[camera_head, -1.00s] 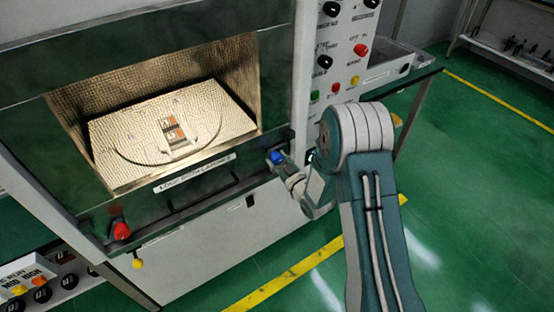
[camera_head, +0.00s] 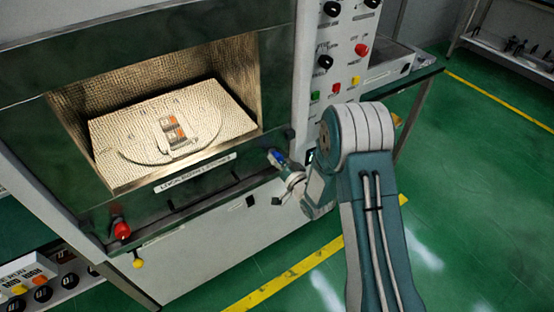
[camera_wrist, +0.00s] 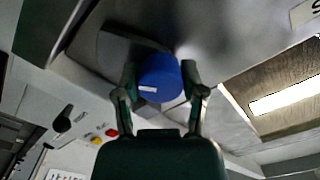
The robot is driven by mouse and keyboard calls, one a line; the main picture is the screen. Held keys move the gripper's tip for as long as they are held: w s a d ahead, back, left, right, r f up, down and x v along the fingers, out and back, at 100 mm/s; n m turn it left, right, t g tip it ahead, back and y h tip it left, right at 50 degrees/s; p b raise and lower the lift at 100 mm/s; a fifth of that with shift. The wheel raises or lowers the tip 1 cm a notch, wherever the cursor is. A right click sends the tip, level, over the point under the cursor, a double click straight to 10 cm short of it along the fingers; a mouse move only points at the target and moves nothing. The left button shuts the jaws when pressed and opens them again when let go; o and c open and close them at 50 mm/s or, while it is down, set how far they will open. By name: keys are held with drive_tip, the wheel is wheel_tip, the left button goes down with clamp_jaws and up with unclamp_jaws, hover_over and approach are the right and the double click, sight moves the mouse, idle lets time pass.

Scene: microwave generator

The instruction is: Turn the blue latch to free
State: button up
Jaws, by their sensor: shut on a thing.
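The blue latch (camera_head: 277,156) is at the lower right corner of the microwave generator's front, below the open chamber. In the wrist view, the blue latch (camera_wrist: 160,78) is a round blue knob with a small white mark, seen between my fingers. My gripper (camera_head: 280,160) is at the latch, and in the wrist view my gripper (camera_wrist: 160,85) has one finger on each side of the knob, shut on it. The latch's mount behind the knob is partly hidden.
A red knob (camera_head: 121,230) sits at the lower left of the front, with a yellow ball (camera_head: 138,263) below it. The chamber (camera_head: 170,120) stands open. A control panel (camera_head: 335,60) with knobs and buttons is above my arm. Green floor is clear at right.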

drive_tip(key=shift+s+f+m, duration=0.1)
drive_tip(key=shift+f+m, duration=0.2)
drive_tip(key=shift+m, duration=0.3)
drive_tip(key=o, duration=1.2)
drive_tip(key=shift+c, duration=0.2)
drive_tip(key=shift+r, duration=0.2)
drive_tip(key=shift+d, duration=0.1)
drive_tip(key=v, duration=1.1)
drive_tip(key=shift+s+d, duration=0.2)
drive_tip(key=shift+s, duration=0.05)
